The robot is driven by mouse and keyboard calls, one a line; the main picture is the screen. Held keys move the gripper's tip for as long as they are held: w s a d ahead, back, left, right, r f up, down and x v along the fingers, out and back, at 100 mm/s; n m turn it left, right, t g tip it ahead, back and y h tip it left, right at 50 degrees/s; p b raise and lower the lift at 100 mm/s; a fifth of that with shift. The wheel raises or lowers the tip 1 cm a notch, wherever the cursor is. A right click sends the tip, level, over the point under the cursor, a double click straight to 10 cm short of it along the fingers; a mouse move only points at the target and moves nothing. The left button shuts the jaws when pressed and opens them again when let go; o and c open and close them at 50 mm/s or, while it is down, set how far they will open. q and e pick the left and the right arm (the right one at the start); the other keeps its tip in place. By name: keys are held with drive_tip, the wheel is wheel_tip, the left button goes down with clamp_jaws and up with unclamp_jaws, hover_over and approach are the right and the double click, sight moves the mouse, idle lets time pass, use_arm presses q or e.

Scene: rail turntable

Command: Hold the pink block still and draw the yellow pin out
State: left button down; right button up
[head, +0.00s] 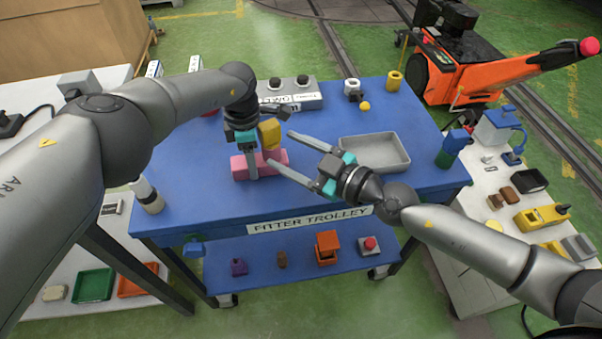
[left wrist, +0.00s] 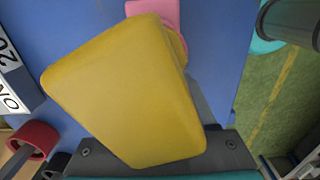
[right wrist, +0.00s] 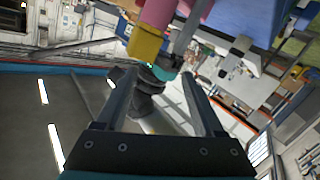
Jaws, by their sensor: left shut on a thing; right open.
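The pink block (head: 239,168) rests on the blue trolley top. The yellow pin's thick head (head: 270,131) stands above it. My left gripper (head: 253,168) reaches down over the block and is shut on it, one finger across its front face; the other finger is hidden. In the left wrist view the yellow head (left wrist: 130,90) fills the middle, with the pink block (left wrist: 155,12) partly hidden behind it. My right gripper (head: 280,148) is open and empty, its fingers pointing left toward the pin. In the right wrist view the yellow head (right wrist: 145,43) lies beyond the fingertips.
A grey tray (head: 375,167) lies right of the block on the blue trolley (head: 205,220). A grey box with black knobs (head: 290,95) stands behind. A blue and green object (head: 450,150) stands at the right edge.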

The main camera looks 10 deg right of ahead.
sight(275, 139)
drive_tip(key=s+d+f+m+t+h, duration=0.1)
drive_tip(key=s+f+m+t+h, duration=0.3)
drive_tip(key=m, duration=0.4)
drive_tip(key=shift+h, duration=0.4)
drive_tip(key=x, duration=0.4)
drive_tip(key=r+x, duration=0.1)
drive_tip(key=x, duration=0.7)
drive_tip(key=shift+w+d+r, duration=0.15)
drive_tip(key=shift+w+d, duration=0.15)
drive_tip(key=shift+c, duration=0.2)
drive_tip(key=shift+d+t, duration=0.1)
drive_tip(key=shift+t, duration=0.2)
drive_tip(key=c, duration=1.1)
drive_tip(key=o, duration=0.9)
drive_tip(key=shift+c, duration=0.2)
drive_tip(key=shift+d, duration=0.1)
clamp_jaws()
drive_tip(key=shift+w, duration=0.1)
